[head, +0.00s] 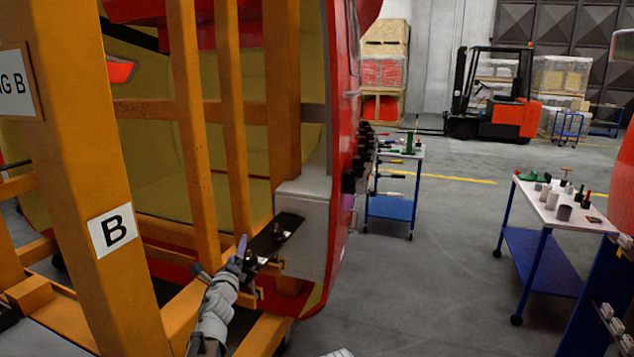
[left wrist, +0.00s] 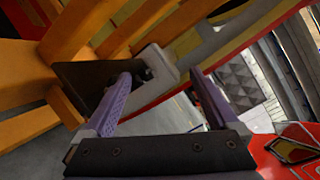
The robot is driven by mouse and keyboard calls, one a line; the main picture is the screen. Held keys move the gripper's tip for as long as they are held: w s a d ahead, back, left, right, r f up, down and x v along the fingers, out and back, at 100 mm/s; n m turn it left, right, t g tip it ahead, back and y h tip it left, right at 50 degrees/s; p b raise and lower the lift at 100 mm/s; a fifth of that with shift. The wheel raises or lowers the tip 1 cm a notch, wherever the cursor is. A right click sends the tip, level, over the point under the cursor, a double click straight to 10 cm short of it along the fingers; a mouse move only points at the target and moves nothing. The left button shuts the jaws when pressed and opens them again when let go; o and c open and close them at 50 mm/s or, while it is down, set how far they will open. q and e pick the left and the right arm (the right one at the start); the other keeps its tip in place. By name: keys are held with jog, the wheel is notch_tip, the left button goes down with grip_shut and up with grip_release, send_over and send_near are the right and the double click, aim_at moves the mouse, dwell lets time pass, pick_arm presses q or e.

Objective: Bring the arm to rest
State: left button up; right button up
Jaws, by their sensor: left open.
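My left arm comes in at the lower left of the head view, and its gripper (head: 245,252) is beside a dark plate (head: 278,234) on the orange frame. In the left wrist view the two purple fingers of the left gripper (left wrist: 165,100) stand wide apart, with nothing held between them. The dark plate (left wrist: 85,80) and a light grey block (left wrist: 158,72) lie beyond the left finger there. I cannot tell whether that finger touches the plate. My right gripper does not show clearly; a small pale part shows at the bottom edge of the head view.
The orange frame (head: 75,180), marked B, stands close around the left arm, against a red nosecone (head: 345,130). A blue cart (head: 392,208) and a tool table (head: 545,207) stand to the right. A forklift (head: 495,110) is at the back. The grey floor between is clear.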

pick_arm(q)
jog(key=s+d+f+n+g+y, duration=0.25)
jog(key=s+f+n+g, duration=0.25)
jog(key=s+f+n, duration=0.25)
jog(key=s+d+f+n+g+y, duration=0.1)
jog(key=s+d+f+n+g, duration=0.3)
jog(key=s+f+n, duration=0.35)
jog(key=s+d+f+n+g+h, duration=0.1)
jog(key=s+d+f+g, duration=0.1)
jog(key=s, duration=0.5)
jog(key=s+d+f+n+g, duration=0.2)
jog(key=s+d+f+g, duration=0.1)
jog(key=s, duration=0.4)
jog(key=s+d+f+n+g+h, duration=0.1)
jog(key=s+d+f+n+g, duration=0.1)
jog(key=s+d+g, duration=0.2)
jog(key=s+d, duration=0.1)
jog(key=s, duration=0.2)
jog(key=shift+s+f+g+h, duration=0.35)
jog(key=shift+f+g, duration=0.05)
jog(key=shift+d, duration=0.1)
